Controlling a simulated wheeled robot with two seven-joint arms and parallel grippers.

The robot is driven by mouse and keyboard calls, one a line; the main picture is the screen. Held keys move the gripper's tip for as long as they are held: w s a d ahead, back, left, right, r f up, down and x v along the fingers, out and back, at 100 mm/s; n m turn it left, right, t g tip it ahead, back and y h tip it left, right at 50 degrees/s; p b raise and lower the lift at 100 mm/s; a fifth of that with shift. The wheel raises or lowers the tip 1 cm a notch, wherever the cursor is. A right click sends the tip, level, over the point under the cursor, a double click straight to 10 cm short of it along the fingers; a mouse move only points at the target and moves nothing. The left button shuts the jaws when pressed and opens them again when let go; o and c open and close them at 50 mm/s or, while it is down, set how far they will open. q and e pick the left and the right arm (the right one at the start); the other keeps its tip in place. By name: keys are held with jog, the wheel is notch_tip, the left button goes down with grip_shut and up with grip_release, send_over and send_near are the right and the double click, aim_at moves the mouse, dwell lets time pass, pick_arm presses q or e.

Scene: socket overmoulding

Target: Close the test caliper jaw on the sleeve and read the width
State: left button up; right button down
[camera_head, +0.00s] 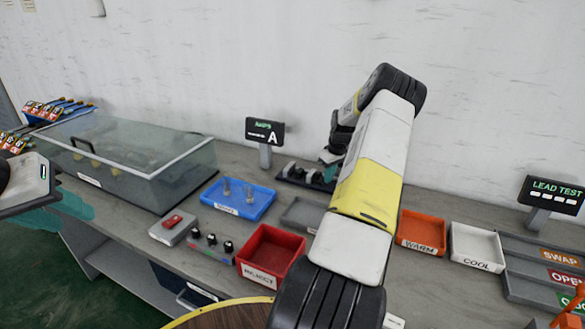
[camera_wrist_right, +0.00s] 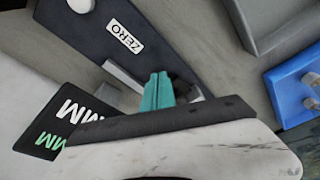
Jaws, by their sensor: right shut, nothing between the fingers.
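The test caliper shows in the right wrist view as a dark plate (camera_wrist_right: 110,35) with a ZERO label and a black display (camera_wrist_right: 65,120) reading MM; its digits are hidden. My right gripper (camera_wrist_right: 158,90) has its teal fingers together and empty, beside a pale bar (camera_wrist_right: 124,77) at the plate's edge; I cannot tell if they touch. In the head view my right gripper (camera_head: 331,157) is at a dark fixture (camera_head: 292,173) near the wall, partly hidden by my arm. I cannot make out the sleeve. My left gripper (camera_head: 68,207) is at the left edge, by the glass-sided box.
A clear box (camera_head: 130,155) fills the bench's left. A blue tray (camera_head: 238,198), red REJECT bin (camera_head: 270,258), orange WARM tray (camera_head: 422,232) and white COOL tray (camera_head: 476,246) stand along it. An A display (camera_head: 265,131) and LEAD TEST display (camera_head: 552,195) stand upright.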

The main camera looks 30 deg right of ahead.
aim_at(317, 173)
jog(key=shift+w+a, duration=0.1)
dwell(0.5)
jog(key=shift+w+a, duration=0.95)
jog(key=shift+w, duration=0.25)
jog(key=shift+w+a, duration=0.9)
jog(key=shift+w, duration=0.25)
jog(key=shift+w+a, duration=0.1)
jog(key=shift+s+d, duration=0.5)
jog(key=shift+s, duration=0.1)
jog(key=shift+r, duration=3.5)
